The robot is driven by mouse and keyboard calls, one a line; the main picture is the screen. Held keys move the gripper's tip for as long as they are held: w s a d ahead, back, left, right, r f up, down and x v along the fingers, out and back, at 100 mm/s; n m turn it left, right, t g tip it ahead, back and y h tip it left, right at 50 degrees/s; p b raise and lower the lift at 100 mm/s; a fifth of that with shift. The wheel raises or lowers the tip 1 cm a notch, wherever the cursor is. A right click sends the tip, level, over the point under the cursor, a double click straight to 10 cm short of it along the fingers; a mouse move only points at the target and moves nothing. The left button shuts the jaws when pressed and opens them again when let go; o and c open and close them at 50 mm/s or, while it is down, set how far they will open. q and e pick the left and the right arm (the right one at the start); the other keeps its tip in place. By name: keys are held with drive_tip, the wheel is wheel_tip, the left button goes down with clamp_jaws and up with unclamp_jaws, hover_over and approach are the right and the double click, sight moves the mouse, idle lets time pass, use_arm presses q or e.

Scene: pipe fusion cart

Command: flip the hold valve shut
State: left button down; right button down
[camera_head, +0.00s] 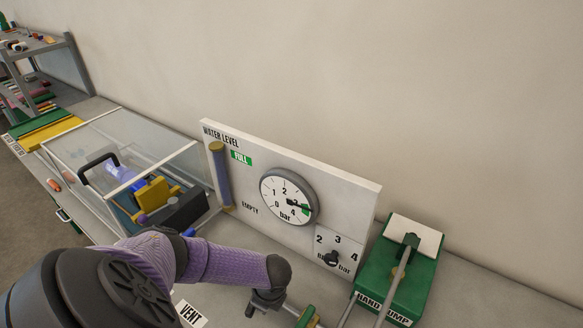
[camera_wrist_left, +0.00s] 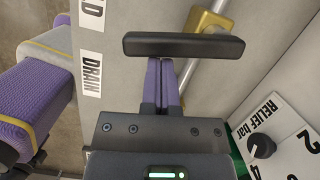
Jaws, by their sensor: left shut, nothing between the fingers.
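In the left wrist view my left gripper (camera_wrist_left: 162,62) is shut and empty, its two purple fingers together. A black bar-shaped lever (camera_wrist_left: 183,46) lies across the picture just beyond the fingertips. I cannot tell whether they touch it. A brass valve body (camera_wrist_left: 210,25) on a metal pipe shows behind the lever's right part. A white label (camera_wrist_left: 90,12), cut off so that only its last letter D shows, is to the left. In the head view my purple left arm reaches in from the left, but its fingers cannot be made out. My right gripper is not in view.
A DRAIN label (camera_wrist_left: 90,73) lies left of my gripper. A white panel (camera_head: 340,196) with a pressure gauge (camera_head: 289,196) and a relief knob (camera_head: 331,259) stands behind. The green hand pump (camera_head: 392,283) is at right. A clear-walled case (camera_head: 82,150) is at left.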

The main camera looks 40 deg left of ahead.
use_arm(q)
drive_tip(key=shift+s+a+m+p, duration=0.4)
drive_tip(key=shift+a+m, duration=0.05)
drive_tip(key=shift+m, duration=0.05)
drive_tip(key=shift+a, duration=0.1)
idle(0.5)
